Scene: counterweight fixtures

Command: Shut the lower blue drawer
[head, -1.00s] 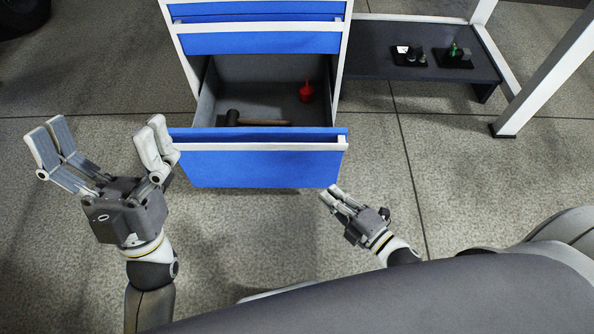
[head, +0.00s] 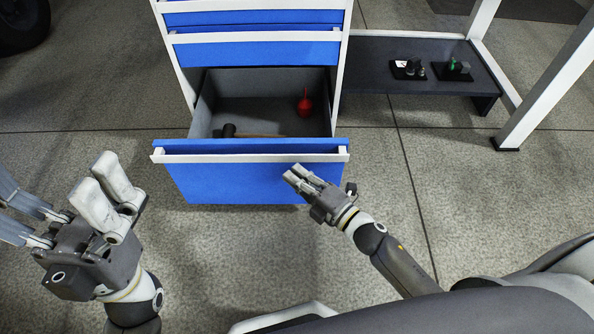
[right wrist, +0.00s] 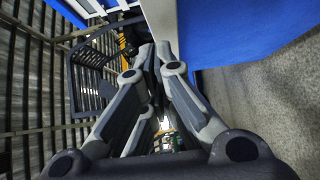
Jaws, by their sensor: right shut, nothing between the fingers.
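The lower blue drawer (head: 240,184) stands pulled out of the white and blue cabinet, with its inside showing. A dark-headed hammer (head: 230,131) and a red bottle-like item (head: 305,103) lie in it. My right gripper (head: 292,174) is shut and empty, in front of the right part of the drawer front in the head view; I cannot tell whether it touches. In the right wrist view its fingers (right wrist: 152,50) are beside a blue face and a pale edge. My left gripper (head: 60,200) is open and empty at the lower left, apart from the drawer.
The blue drawers above (head: 255,52) look shut. A dark low shelf (head: 420,85) at the right bears small black trays with small items. A white post (head: 545,80) stands at the right. The floor in front of the drawer is clear.

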